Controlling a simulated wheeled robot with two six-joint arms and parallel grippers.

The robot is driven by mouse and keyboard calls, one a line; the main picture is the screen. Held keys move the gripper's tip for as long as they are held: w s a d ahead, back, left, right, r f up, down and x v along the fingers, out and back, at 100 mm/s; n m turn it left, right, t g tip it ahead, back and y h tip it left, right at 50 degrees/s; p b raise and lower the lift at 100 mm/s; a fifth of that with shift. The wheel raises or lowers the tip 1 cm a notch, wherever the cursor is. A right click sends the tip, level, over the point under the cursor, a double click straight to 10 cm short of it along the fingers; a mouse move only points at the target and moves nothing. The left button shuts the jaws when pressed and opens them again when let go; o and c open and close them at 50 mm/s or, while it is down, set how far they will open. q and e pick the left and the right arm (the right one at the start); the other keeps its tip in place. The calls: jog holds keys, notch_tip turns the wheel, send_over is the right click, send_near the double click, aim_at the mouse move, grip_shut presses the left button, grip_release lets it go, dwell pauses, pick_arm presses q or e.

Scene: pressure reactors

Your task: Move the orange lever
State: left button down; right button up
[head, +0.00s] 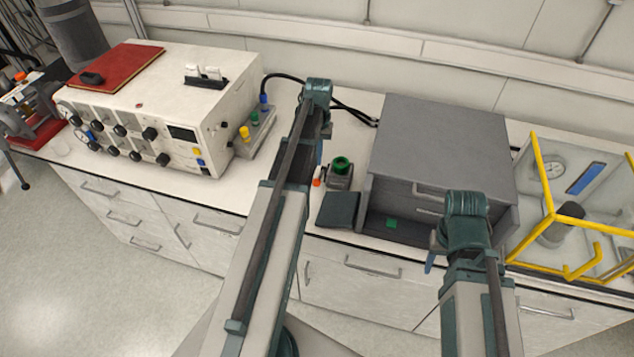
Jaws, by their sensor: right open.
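A small orange part (317,182), which may be the orange lever, shows on the counter beside a small grey box with a green knob (341,165). Its shape is too small to make out. My left arm passes just left of it, and the left gripper (319,152) is mostly hidden behind that arm, above and close to the orange part. My right gripper (431,262) is open and hangs in front of the grey cabinet, partly hidden by its own wrist. I see nothing in it. Another orange piece (20,76) sits on the apparatus at far left.
A grey cabinet (445,130) stands right of the green knob, with a dark flat panel (339,210) at its front left. A white instrument (160,100) fills the left counter. A yellow-framed enclosure (550,200) stands at right. Black cables run behind my left arm.

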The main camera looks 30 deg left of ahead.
aim_at(317, 179)
pick_arm(q)
jog(key=shift+s+d+f+b, duration=0.1)
jog(key=shift+s+f+b, duration=0.1)
jog(key=shift+f+b, duration=1.5)
jog(key=shift+s+d+f+b, duration=0.1)
jog(key=shift+s+f+b, duration=0.05)
jog(key=shift+f+b, duration=1.55)
notch_tip(317, 179, down, 4)
jog(key=b, duration=0.3)
jog(key=shift+b, duration=0.4)
jog(key=shift+w+a+r+p, duration=0.1)
jog(key=shift+w+r+p, duration=0.05)
jog(key=shift+r+p, duration=0.25)
jog(key=shift+w+a+r+p, duration=0.25)
jog(key=shift+w+a, duration=0.05)
jog(key=shift+w, duration=0.4)
jog(key=shift+w+a+r+p, duration=0.2)
jog(key=shift+w+a, duration=0.05)
jog(key=shift+w, duration=0.4)
jog(key=shift+s, duration=0.1)
jog(key=shift+r, duration=0.1)
notch_tip(317, 179, up, 14)
jog(key=w+p, duration=0.1)
jog(key=p, duration=1.2)
jog(key=shift+w+a+f+p, duration=0.15)
jog(key=shift+a+f+p, duration=0.05)
jog(key=shift+p, duration=0.2)
